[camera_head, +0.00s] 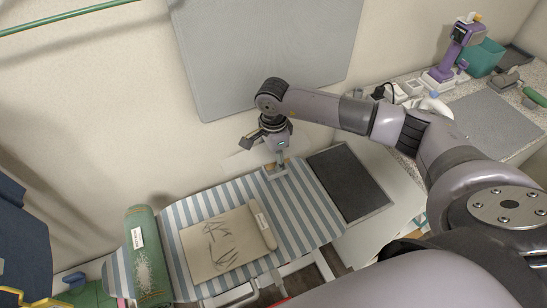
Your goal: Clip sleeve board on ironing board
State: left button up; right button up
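The ironing board (297,210) has a blue-and-white striped cover and runs from lower left to centre right. My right gripper (266,153) hangs over its far edge, with fingers that look spread apart. A small pale bracket-like piece with a tan part (276,171) sits at that edge just below the fingers; I cannot tell whether a finger touches it. A pale narrow strip (240,161) shows behind the gripper, partly hidden by it. I cannot tell which of these, if either, is the sleeve board. My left gripper is out of view.
A beige printed cloth (215,247) and a green roll (147,265) lie on the ironing board. A dark mat (347,184) lies to its right. A grey panel (265,50) hangs on the wall behind. The right counter (490,120) holds a purple device (460,45) and a teal bin (484,58).

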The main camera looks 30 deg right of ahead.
jog(key=shift+b, duration=0.4)
dwell(1.2)
jog(key=shift+f+b, duration=1.2)
jog(key=shift+b, duration=0.05)
jog(key=o, duration=1.7)
jog(key=shift+w, duration=0.1)
jog(key=shift+o, duration=0.2)
jog(key=shift+s, duration=0.2)
jog(key=shift+w+r, duration=0.15)
jog(key=shift+r, duration=0.2)
notch_tip(320, 180, up, 12)
jog(key=shift+f, duration=0.25)
